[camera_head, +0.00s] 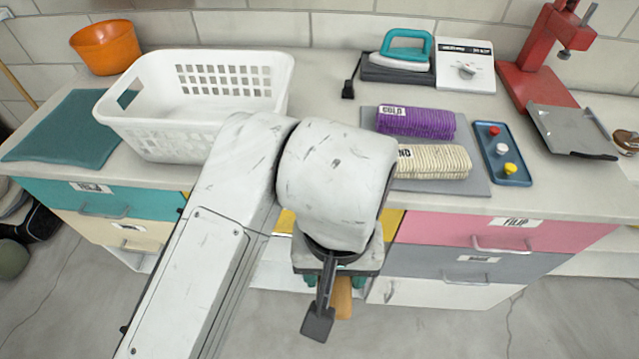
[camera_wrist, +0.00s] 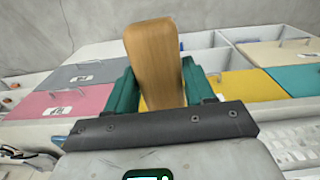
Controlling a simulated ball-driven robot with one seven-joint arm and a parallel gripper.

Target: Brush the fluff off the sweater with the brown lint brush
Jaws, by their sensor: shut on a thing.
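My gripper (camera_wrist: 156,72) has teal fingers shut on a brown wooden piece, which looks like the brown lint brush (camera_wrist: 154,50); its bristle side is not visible. In the head view my gripper (camera_head: 344,284) hangs in front of the drawers, below counter height, mostly hidden by my arm, with the brush's brown end (camera_head: 343,300) showing beneath. I cannot tell which is the sweater. No fluff is discernible.
A white basket (camera_head: 150,135), teal cloth (camera_head: 65,135) and orange bucket (camera_head: 104,45) stand left. An iron (camera_head: 405,52) and a white dial box (camera_head: 465,68) are behind the knits. Right are a blue button tray (camera_head: 503,165), red press (camera_head: 540,75) and grey plate (camera_head: 572,130).

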